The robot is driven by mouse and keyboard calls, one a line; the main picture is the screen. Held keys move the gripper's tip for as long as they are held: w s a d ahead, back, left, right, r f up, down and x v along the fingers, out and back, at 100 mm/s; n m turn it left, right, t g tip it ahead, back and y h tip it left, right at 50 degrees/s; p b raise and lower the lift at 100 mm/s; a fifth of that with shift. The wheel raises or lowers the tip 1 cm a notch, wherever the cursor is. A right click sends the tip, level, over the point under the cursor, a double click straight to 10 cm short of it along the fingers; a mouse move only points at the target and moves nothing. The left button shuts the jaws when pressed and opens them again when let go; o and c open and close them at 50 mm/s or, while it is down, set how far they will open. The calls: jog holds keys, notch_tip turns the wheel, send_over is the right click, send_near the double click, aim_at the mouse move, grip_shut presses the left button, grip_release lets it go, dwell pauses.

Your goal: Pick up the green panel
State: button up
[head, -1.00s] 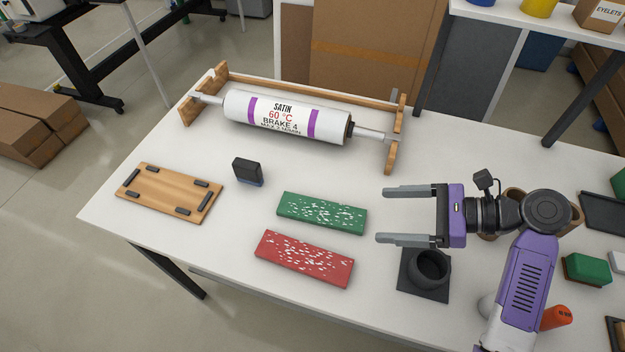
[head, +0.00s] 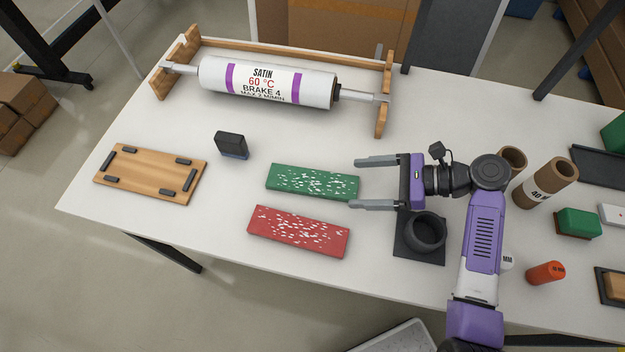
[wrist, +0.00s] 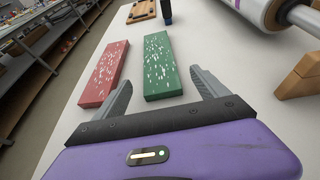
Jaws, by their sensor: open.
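The green panel (head: 313,182), a flat bar with white flecks, lies on the white table in the head view. It also shows in the wrist view (wrist: 160,68), ahead of my gripper and between the lines of its fingers. My gripper (head: 355,182) is open and empty, its two grey fingers pointing left at the panel's right end. In the head view the upper fingertip overlaps the area beside that end; I cannot tell the height gap. The red panel (head: 298,232) with white flecks lies in front of the green one, apart from it.
A labelled white roller (head: 265,82) rests in a wooden stand behind. A wooden board (head: 150,173) and a black block (head: 231,144) lie left. A black holder (head: 424,233), cardboard tubes (head: 545,182) and a green block (head: 578,222) are at right. Table is clear around the panels.

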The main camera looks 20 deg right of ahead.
aim_at(333, 184)
jog(key=x, duration=0.6)
jog(key=c, duration=1.7)
